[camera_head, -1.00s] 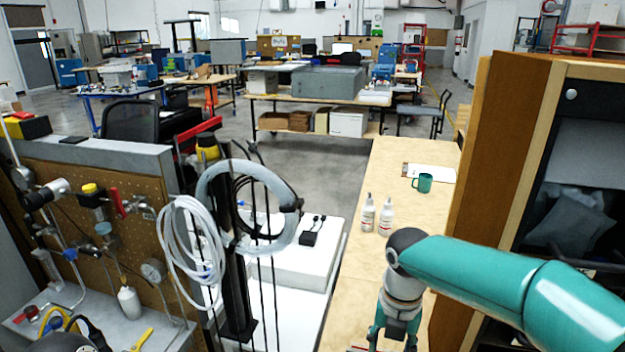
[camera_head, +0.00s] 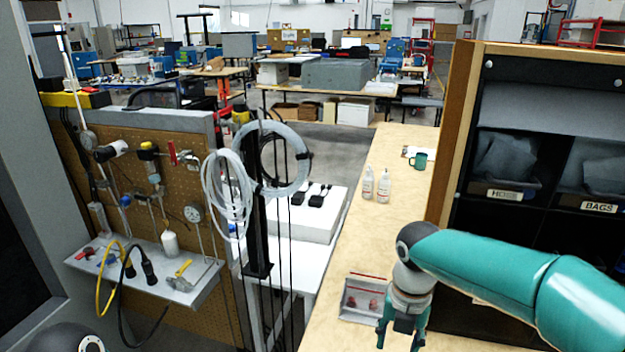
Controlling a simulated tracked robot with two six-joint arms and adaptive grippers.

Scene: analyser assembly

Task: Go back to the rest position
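My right gripper (camera_head: 401,338) hangs pointing down over the wooden bench (camera_head: 335,275) at the lower right, at the end of my teal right arm. Its two teal fingers stand apart with nothing visible between them, though the tips are near the picture's bottom edge. A small grey tray (camera_head: 350,311) with red parts in it lies on the bench just left of the gripper. Of my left arm only a dark rounded part shows at the bottom left. My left gripper is not in the picture.
Two white bottles (camera_head: 376,185) and a green mug (camera_head: 419,161) stand farther back on the bench. A shelf unit with labelled bins (camera_head: 503,191) stands at the right. Coiled white tubing (camera_head: 229,190) hangs by a black post. A pegboard (camera_head: 187,220) with a tool shelf stands left.

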